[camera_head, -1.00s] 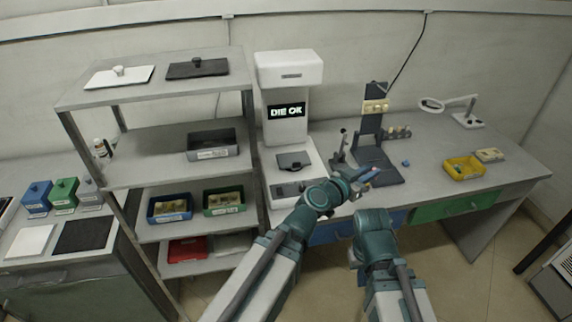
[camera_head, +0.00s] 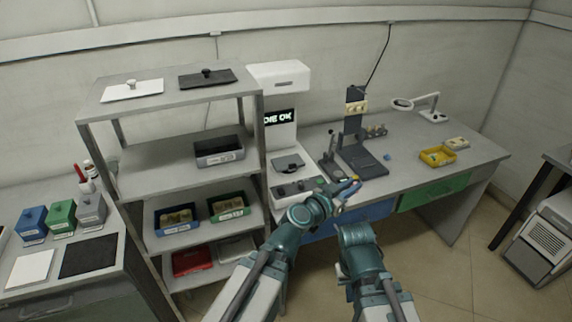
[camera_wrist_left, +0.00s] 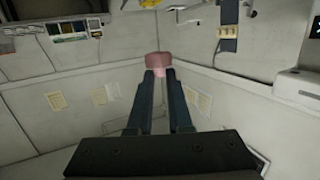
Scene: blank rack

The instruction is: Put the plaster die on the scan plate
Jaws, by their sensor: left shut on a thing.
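My left gripper (camera_head: 348,192) is at the front edge of the desk, right of the white scanner and in front of the dark stand. In the left wrist view its fingers (camera_wrist_left: 158,78) are shut on a pinkish block, seemingly the plaster die (camera_wrist_left: 158,62), held at the fingertips. The die is too small to make out clearly in the head view. The scanner (camera_head: 283,128) has a lit "DIE OK" screen and a dark plate (camera_head: 288,163), seemingly the scan plate, on its base. My right arm's end (camera_head: 356,238) is lower; its fingers are hidden.
The dark stand (camera_head: 364,163) with beige pieces stands right of the scanner. A yellow tray (camera_head: 437,157) and a magnifier lamp (camera_head: 420,106) are farther right. A metal shelf rack (camera_head: 150,165) with bins stands close on the left.

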